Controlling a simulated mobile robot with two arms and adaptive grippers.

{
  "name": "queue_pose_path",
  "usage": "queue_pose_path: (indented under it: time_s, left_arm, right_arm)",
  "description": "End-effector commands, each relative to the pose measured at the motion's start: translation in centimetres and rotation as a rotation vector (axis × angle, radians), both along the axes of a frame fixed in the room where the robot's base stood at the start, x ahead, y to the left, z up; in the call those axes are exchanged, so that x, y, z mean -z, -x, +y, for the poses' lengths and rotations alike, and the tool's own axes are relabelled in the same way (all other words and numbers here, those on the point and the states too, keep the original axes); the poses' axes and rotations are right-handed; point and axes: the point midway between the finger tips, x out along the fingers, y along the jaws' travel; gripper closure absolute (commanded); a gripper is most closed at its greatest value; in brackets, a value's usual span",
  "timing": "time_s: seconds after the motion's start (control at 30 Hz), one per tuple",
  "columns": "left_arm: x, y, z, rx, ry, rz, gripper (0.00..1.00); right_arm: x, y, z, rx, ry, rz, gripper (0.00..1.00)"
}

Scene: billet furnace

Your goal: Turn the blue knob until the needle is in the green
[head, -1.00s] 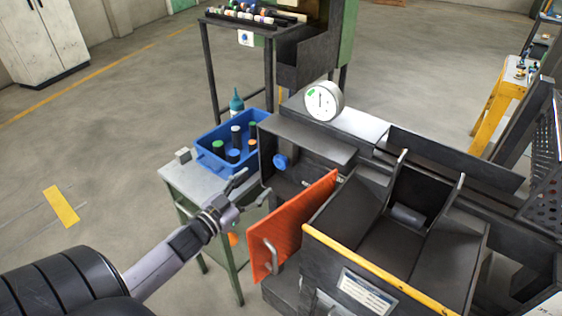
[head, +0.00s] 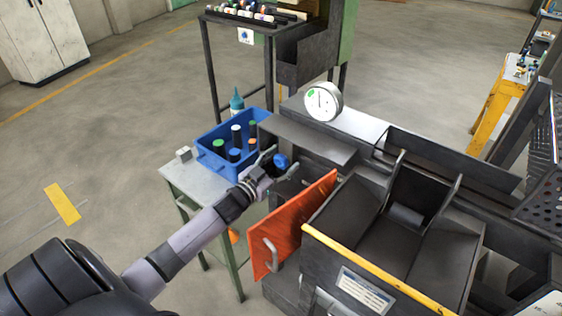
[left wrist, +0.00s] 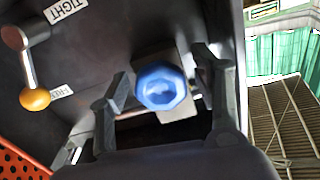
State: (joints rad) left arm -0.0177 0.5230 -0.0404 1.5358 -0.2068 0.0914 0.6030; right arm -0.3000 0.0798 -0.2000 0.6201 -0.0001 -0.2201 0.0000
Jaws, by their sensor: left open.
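The blue knob (head: 281,160) sits on the dark side face of the machine. In the left wrist view the faceted blue knob (left wrist: 161,86) lies between the two fingers of my left gripper (left wrist: 166,98), with a gap on each side. My left gripper (head: 268,163) is open around the knob in the head view, and no finger visibly touches it. The round white gauge (head: 323,101) stands on top of the machine. It has a green patch at the upper left of its dial, and its needle points roughly up, just right of the green. My right gripper is not in view.
An orange perforated door (head: 292,226) stands open just right of my left arm. A blue bin (head: 216,163) with several bottles sits on a small table (head: 205,185) to the left. A lever with an orange ball (left wrist: 34,98) is near the knob.

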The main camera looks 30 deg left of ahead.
Motion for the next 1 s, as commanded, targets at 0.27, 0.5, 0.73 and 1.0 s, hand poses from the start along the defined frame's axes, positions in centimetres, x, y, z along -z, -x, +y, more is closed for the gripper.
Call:
queue_pose_path:
  time_s: [0.27,0.5,0.73,1.0]
  left_arm:
    - [0.01,0.03,0.0,0.0,0.0,0.0,0.52]
    - [0.01,0.04,0.0,0.0,0.0,0.0,0.68]
    - [0.01,0.05,0.01,0.0,0.0,0.0,0.83]
    - [0.02,0.05,0.02,0.0,-0.008,-0.001,0.9]
  right_arm:
    - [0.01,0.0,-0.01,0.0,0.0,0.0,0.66]
    - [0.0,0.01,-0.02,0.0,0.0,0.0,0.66]
    - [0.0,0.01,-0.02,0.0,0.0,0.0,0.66]
    - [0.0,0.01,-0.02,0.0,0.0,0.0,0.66]
